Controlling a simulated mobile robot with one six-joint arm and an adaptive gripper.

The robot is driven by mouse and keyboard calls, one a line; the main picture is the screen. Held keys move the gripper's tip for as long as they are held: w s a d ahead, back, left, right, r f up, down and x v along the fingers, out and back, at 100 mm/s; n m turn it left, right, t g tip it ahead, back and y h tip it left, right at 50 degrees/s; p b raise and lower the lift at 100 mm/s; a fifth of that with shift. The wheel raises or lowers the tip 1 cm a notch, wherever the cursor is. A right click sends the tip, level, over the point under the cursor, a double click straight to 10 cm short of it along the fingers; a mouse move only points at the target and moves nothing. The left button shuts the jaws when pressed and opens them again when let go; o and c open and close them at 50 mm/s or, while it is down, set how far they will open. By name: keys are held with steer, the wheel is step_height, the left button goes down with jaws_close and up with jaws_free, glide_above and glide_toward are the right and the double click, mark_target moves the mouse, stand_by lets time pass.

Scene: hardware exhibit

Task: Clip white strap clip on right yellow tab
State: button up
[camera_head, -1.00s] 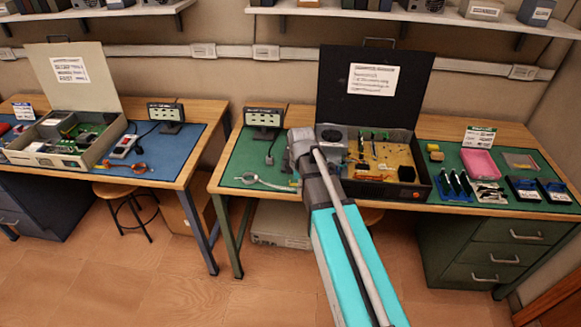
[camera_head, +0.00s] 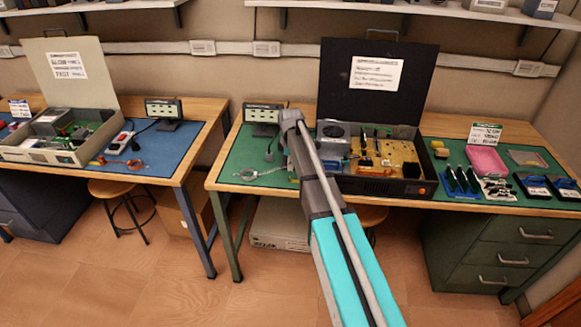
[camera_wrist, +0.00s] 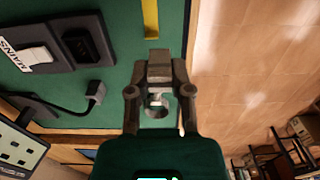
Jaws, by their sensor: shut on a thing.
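My gripper (camera_wrist: 158,70) points at the green mat (camera_wrist: 122,82) near the table edge in the wrist view. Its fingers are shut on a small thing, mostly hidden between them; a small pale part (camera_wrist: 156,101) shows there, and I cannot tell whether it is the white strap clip. A yellow strip (camera_wrist: 150,18), possibly the yellow tab, lies on the mat beyond the fingertips, apart from them. In the head view a pale coiled strap (camera_head: 249,174) lies on the green mat left of my arm. My arm hides the gripper there.
A black mains switch panel (camera_wrist: 62,42) and a cable plug (camera_wrist: 95,92) are left of my gripper. The floor in front is clear.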

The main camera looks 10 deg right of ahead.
mark_target(290, 177)
steer(key=shift+w+f, duration=0.25)
steer(key=shift+w, duration=0.35)
steer(key=shift+f, duration=0.15)
steer(key=shift+f+b, duration=1.15)
steer(key=shift+b, duration=0.25)
steer(key=shift+f+b, duration=1.6)
stand_by(2.3)
steer(key=o, duration=0.9)
steer(key=shift+c, duration=0.2)
steer(key=o, duration=0.3)
